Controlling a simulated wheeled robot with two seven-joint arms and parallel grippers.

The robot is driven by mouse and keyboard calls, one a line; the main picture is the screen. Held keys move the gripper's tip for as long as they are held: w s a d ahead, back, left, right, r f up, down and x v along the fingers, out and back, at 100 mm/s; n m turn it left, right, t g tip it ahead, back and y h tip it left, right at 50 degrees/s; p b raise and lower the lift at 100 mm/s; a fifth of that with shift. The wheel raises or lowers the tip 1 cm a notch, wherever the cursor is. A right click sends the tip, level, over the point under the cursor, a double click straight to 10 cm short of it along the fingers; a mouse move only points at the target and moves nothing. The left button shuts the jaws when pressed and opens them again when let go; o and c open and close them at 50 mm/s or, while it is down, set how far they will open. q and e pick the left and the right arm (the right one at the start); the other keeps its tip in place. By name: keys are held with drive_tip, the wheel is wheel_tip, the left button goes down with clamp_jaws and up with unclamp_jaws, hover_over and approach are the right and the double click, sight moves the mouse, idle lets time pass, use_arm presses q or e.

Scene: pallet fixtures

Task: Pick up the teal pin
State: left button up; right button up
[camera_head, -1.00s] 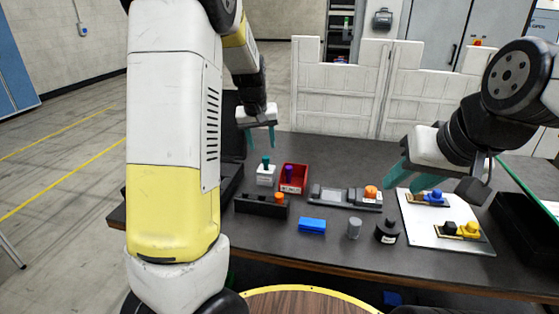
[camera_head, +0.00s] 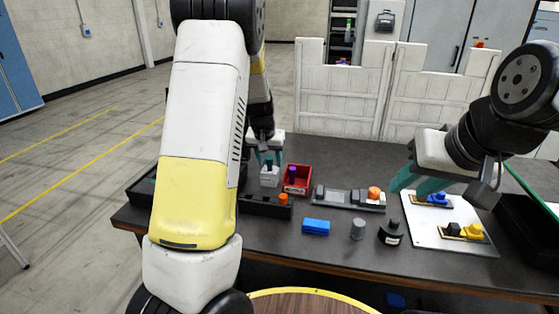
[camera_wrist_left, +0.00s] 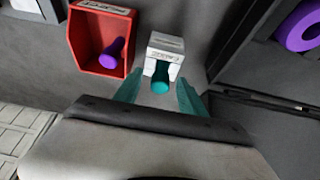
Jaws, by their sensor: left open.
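The teal pin (camera_wrist_left: 161,84) stands in a white labelled block (camera_wrist_left: 165,45). In the left wrist view its round teal end faces me, between and a little beyond my open fingers. My left gripper (camera_wrist_left: 160,92) is open, with one teal finger on each side of the pin; I cannot tell whether they touch it. In the head view my left gripper (camera_head: 269,158) is low over the white block (camera_head: 269,178), and its fingers largely hide the pin. My right gripper (camera_head: 412,183) hangs over the right part of the table; its fingers appear apart and empty.
A red bin (camera_head: 297,180) with a purple pin (camera_wrist_left: 113,52) stands right beside the white block. A dark fixture (camera_head: 265,205) with an orange knob lies in front.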

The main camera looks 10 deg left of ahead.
use_arm(q)
drive_tip(key=shift+c, duration=0.5)
clamp_jaws()
